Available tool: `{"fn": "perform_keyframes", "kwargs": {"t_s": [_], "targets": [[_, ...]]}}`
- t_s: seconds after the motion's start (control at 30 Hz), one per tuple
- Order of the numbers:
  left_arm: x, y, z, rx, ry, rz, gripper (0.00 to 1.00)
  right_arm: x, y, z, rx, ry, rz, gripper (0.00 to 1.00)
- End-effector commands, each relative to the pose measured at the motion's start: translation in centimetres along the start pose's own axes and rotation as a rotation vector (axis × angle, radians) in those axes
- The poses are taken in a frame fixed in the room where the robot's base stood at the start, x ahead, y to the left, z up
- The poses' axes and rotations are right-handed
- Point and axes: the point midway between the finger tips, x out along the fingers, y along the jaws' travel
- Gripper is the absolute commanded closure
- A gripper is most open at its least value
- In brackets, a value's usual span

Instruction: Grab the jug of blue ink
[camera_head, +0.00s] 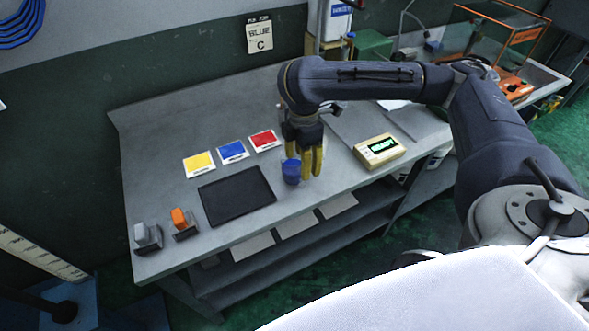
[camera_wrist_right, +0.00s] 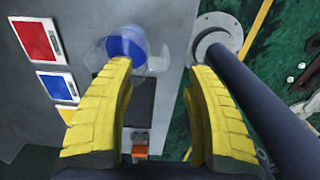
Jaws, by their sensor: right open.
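The jug of blue ink (camera_head: 291,171) stands upright on the grey workbench, right of the black mat. In the right wrist view it shows as a clear round vessel with blue inside (camera_wrist_right: 125,46), seen from above, ahead of the left-hand finger. My right gripper (camera_head: 306,166) points down with its yellow fingers close beside the jug, on its right in the head view. Its fingers (camera_wrist_right: 158,68) are spread apart with nothing held between them. I cannot tell whether a finger touches the jug. My left gripper is not in view.
Yellow (camera_head: 199,164), blue (camera_head: 231,152) and red (camera_head: 264,140) cards lie behind the black mat (camera_head: 236,196). A grey stamp-like block (camera_head: 147,237) and an orange one (camera_head: 183,222) stand at the left. A beige display box (camera_head: 379,151) sits right of the gripper.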

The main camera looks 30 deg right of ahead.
Motion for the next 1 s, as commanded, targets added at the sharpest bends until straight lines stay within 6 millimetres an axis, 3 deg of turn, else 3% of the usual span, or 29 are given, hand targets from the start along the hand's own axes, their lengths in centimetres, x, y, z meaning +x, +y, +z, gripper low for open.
{"fn": "perform_keyframes", "kwargs": {"t_s": [0.27,0.73,1.0], "targets": [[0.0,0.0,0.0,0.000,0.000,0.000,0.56,0.8,0.0,0.0,0.000,0.000,-0.002,0.46],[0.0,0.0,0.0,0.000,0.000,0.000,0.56,5.0,0.1,0.1,0.001,0.000,-0.002,0.46],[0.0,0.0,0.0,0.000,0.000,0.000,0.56,5.7,0.2,0.1,0.000,0.000,0.000,0.46]]}}
